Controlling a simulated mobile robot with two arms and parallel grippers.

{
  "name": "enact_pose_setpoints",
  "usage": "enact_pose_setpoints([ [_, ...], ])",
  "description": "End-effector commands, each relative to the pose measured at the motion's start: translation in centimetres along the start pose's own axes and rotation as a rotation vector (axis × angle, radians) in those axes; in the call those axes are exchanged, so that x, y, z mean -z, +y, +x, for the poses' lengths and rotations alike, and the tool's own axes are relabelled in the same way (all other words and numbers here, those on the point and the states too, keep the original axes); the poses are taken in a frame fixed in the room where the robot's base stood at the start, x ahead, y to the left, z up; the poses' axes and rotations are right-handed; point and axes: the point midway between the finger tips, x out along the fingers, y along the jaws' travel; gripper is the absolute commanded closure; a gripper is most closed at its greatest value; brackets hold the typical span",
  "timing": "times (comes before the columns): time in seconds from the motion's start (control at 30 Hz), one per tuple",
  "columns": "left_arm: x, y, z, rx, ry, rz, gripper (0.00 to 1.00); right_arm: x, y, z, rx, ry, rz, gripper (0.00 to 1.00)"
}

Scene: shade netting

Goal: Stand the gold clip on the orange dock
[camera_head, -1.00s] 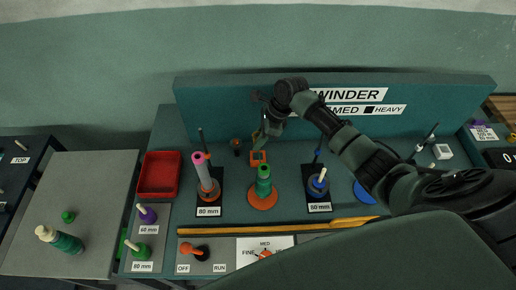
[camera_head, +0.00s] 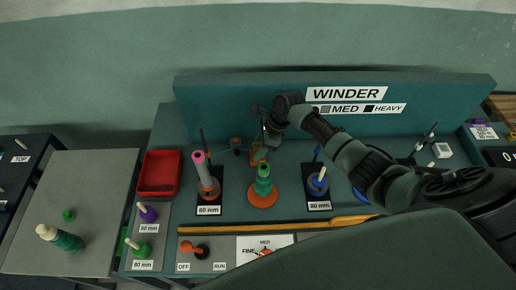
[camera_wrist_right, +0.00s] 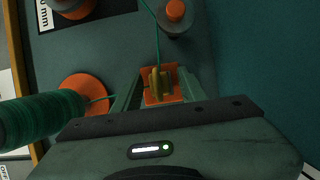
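The orange dock (camera_wrist_right: 173,97) shows between my right gripper's fingers in the right wrist view. The gold clip (camera_wrist_right: 156,82) appears upright at the dock, with green thread running from it. Whether its base rests fully on the dock is hard to tell. My right gripper (camera_wrist_right: 160,78) has its fingers apart on both sides of the clip, with gaps visible. In the head view, my right gripper (camera_head: 264,142) is low over the dock (camera_head: 260,154) near the back panel, and the clip is small and partly hidden. My left gripper is not in view.
A green spool (camera_head: 263,180) on an orange disc stands just in front of the dock. An orange-topped post (camera_wrist_right: 175,10) is close by. A red tray (camera_head: 159,173) sits at left.

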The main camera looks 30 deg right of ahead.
Motion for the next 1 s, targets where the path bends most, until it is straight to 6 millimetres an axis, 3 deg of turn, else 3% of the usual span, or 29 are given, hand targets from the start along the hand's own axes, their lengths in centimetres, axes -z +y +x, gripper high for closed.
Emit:
enact_pose_setpoints([
  [0.37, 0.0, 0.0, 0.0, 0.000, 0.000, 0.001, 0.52, -0.1, 0.0, -0.7, 0.001, -0.001, 0.000, 0.59],
  [0.8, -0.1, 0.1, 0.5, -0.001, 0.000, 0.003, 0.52, -0.1, -0.1, -9.2, 0.003, 0.000, -0.002, 0.59],
  [1.0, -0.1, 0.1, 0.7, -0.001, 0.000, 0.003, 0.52, -0.1, 0.0, -11.7, 0.000, 0.000, -0.001, 0.59],
])
